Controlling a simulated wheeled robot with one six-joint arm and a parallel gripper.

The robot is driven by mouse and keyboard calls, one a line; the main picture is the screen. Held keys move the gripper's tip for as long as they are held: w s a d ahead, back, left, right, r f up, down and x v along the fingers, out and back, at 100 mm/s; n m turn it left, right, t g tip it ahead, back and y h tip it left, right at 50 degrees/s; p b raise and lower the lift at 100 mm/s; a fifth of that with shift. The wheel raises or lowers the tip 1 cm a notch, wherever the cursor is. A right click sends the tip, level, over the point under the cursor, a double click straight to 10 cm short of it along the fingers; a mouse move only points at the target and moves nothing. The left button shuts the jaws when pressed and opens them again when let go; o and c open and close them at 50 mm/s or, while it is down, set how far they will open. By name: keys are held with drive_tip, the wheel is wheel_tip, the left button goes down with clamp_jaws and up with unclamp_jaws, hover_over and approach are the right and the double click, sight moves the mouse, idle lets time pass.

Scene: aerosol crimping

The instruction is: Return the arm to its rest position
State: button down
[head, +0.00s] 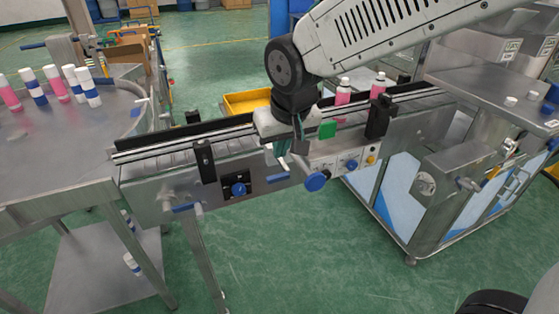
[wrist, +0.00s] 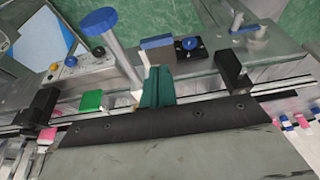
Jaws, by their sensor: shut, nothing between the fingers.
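My gripper (head: 284,140) hangs over the middle of the conveyor (head: 230,146), with its teal fingers pointing down near the front rail. In the wrist view the fingers (wrist: 155,88) are together with nothing between them. My arm reaches in from the upper right and is bent at the wrist joint above the conveyor. Whether the fingertips touch the conveyor is unclear.
Pink cans (head: 343,92) stand on the conveyor just right of my gripper. A green block (head: 327,130) and a blue knob (head: 316,182) are close by. Several pink and blue-white cans stand on the left round table (head: 60,150). A yellow bin (head: 246,102) sits behind.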

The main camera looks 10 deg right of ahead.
drive_tip(key=s+d+r+m+g, duration=0.1)
drive_tip(key=s+d, duration=0.9)
drive_tip(key=s+d+r+m+g+h, duration=0.1)
drive_tip(key=s+d+r+m, duration=0.1)
drive_tip(key=s+d, duration=0.8)
drive_tip(key=shift+s+r+g, duration=0.3)
drive_tip(key=shift+s, duration=0.4)
